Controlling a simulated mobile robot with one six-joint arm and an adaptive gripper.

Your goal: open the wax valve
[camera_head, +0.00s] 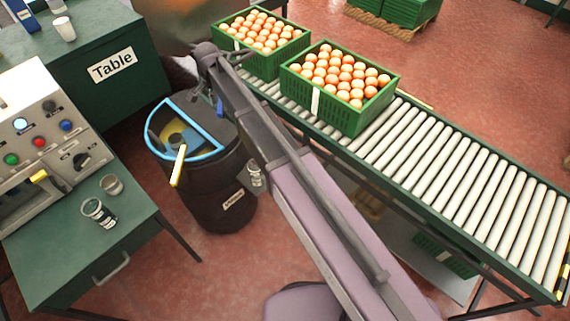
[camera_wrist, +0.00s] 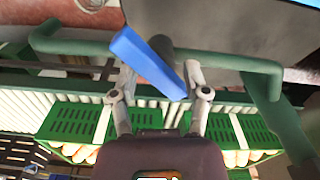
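The wax valve shows in the wrist view as a blue lever handle (camera_wrist: 148,62) on a green pipe (camera_wrist: 225,62). The lever lies at a slant. My gripper (camera_wrist: 158,72) is open, with one finger on each side of the lever in the picture. Whether either finger touches it, I cannot tell. In the head view my arm reaches from the bottom right to the upper left, beside the dark barrel. My fingers and the valve cannot be made out clearly there.
A dark barrel (camera_head: 214,200) with a blue-rimmed opening and a yellow-handled tool (camera_head: 178,166) stands beside my arm. A control-panel bench (camera_head: 110,255) and a green table (camera_head: 75,85) are at left.

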